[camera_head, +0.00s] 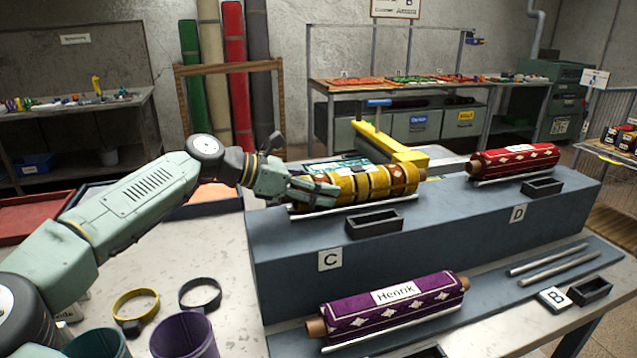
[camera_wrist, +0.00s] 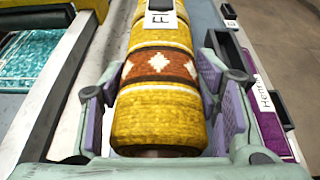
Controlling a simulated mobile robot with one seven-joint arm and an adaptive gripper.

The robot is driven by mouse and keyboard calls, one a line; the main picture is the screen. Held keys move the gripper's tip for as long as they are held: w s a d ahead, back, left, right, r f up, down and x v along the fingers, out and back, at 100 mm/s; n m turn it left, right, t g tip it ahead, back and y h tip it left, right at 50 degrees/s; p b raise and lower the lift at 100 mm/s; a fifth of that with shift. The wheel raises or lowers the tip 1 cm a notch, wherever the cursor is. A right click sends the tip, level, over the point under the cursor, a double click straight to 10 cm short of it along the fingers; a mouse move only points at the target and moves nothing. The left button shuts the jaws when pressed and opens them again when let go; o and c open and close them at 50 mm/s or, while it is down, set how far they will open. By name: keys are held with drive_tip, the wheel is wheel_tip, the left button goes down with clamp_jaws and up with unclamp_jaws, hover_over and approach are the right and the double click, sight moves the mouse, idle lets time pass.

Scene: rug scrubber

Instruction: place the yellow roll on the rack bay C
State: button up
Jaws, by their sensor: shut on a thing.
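The yellow roll (camera_head: 385,183), with brown and white diamond bands, lies lengthwise over the upper step of the blue-grey rack (camera_head: 450,235), behind the card marked C (camera_head: 330,260). A pale rail shows along its front lower side; whether the roll rests on it I cannot tell. My gripper (camera_head: 317,190) is at the roll's left end, its fingers on either side. In the wrist view the roll (camera_wrist: 155,115) runs away from me between the pads of my gripper (camera_wrist: 160,88), which is shut on it. A label lies on its top.
A red roll (camera_head: 515,160) lies in bay D (camera_head: 518,213) at the right. A purple roll labelled Henrik (camera_head: 392,306) lies on the lower step. Bay B (camera_head: 553,299) has bare rails. A yellow fixture (camera_head: 385,148) stands close behind the yellow roll. Small dark trays (camera_head: 374,223) sit in front.

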drive_tip(key=o, duration=1.7)
drive_tip(key=shift+c, duration=0.2)
drive_tip(key=b+v, duration=0.3)
drive_tip(key=v, duration=0.9)
